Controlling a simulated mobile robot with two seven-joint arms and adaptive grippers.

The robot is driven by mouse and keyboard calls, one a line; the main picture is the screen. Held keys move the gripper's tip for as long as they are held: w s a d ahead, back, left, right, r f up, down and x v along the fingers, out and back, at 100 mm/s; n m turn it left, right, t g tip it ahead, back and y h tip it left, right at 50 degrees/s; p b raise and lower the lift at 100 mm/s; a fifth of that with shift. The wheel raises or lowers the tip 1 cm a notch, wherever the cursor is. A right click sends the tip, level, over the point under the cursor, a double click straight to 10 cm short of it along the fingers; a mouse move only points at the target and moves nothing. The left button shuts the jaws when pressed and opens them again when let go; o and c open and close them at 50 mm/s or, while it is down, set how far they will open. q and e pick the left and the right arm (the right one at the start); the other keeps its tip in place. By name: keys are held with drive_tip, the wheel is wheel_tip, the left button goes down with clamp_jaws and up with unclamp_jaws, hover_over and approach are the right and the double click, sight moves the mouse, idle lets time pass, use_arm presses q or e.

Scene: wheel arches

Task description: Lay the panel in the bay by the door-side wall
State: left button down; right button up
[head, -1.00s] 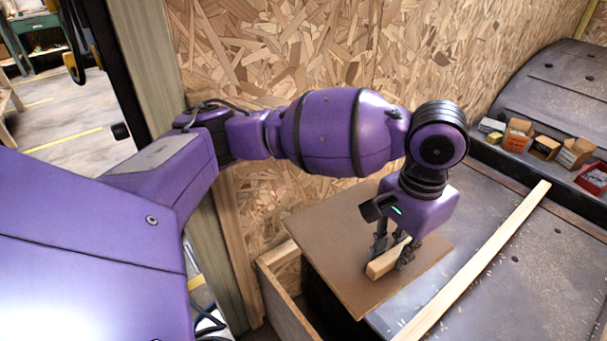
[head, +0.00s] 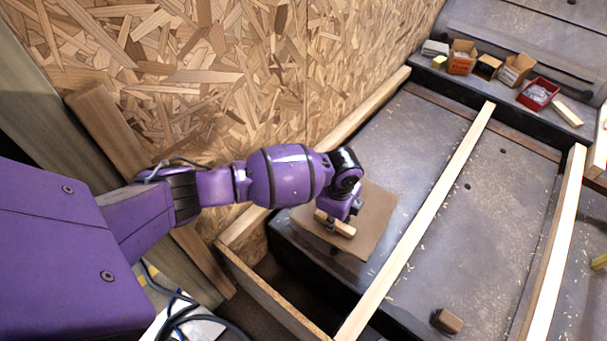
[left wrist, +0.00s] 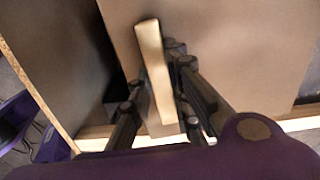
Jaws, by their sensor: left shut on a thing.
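The panel (head: 375,215) is a flat brown square with a pale wooden grip block (head: 342,229) on top. My left gripper (head: 333,222) is shut on that block. In the left wrist view, the block (left wrist: 154,70) sits between the fingers (left wrist: 158,105), with the panel (left wrist: 230,45) spreading beneath. The panel is over the grey bay floor (head: 385,140), between the chipboard wall (head: 350,60) and the long middle batten (head: 425,220). Its right edge looks clear of that batten. I cannot tell whether it touches the floor. My right gripper is out of view.
A batten (head: 375,105) runs along the wall's foot. Another batten (head: 557,245) lies to the right. Small boxes (head: 487,66) and a red bin (head: 538,93) stand on the far ledge. A brown block (head: 447,320) lies in the right bay. A wooden frame edge (head: 270,290) is at the front.

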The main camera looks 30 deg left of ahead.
use_arm(q)
drive_tip(key=shift+w+d+f+b, duration=0.1)
drive_tip(key=shift+f+b, duration=0.4)
drive_tip(key=shift+b, duration=0.1)
wheel_tip(320, 180, down, 2)
drive_tip(key=shift+f+b, duration=0.15)
drive_tip(key=shift+b, duration=0.9)
drive_tip(key=shift+f+b, duration=0.35)
drive_tip(key=shift+f, duration=0.05)
wheel_tip(320, 180, down, 2)
drive_tip(key=shift+f+b, duration=0.15)
drive_tip(key=shift+b, duration=0.9)
wheel_tip(320, 180, down, 2)
drive_tip(key=shift+f+b, duration=0.1)
drive_tip(key=shift+b, duration=0.85)
drive_tip(key=shift+w+f, duration=0.1)
drive_tip(key=shift+f, duration=0.1)
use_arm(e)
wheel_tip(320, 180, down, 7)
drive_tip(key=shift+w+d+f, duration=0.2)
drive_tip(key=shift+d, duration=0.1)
use_arm(q)
drive_tip(key=shift+f, duration=0.1)
